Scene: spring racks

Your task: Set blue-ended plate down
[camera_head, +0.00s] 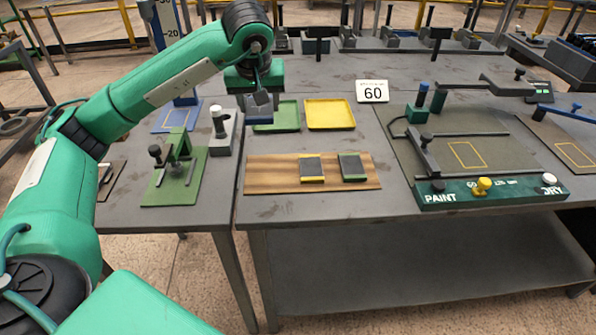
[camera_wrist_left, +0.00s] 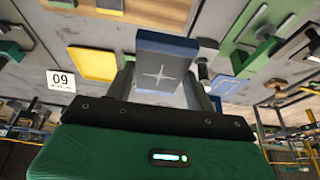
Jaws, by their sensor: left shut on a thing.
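My left gripper (camera_head: 260,104) is shut on the blue-ended plate (camera_head: 259,118), a grey plate with a blue edge. In the head view it hangs over the left part of the green tray (camera_head: 287,117); the gap below it is hard to judge. In the left wrist view the plate (camera_wrist_left: 165,62) sits between the fingers of the gripper (camera_wrist_left: 160,85), its blue edge along the top and a pale cross mark on its face. The yellow-ended plate (camera_head: 311,169) and the green-ended plate (camera_head: 352,167) lie on the wooden board (camera_head: 270,173). My right gripper is not in view.
A yellow tray (camera_head: 330,114) is right of the green one. A grey block with a white-topped post (camera_head: 219,130) and a green clamp stand (camera_head: 176,165) are to the left.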

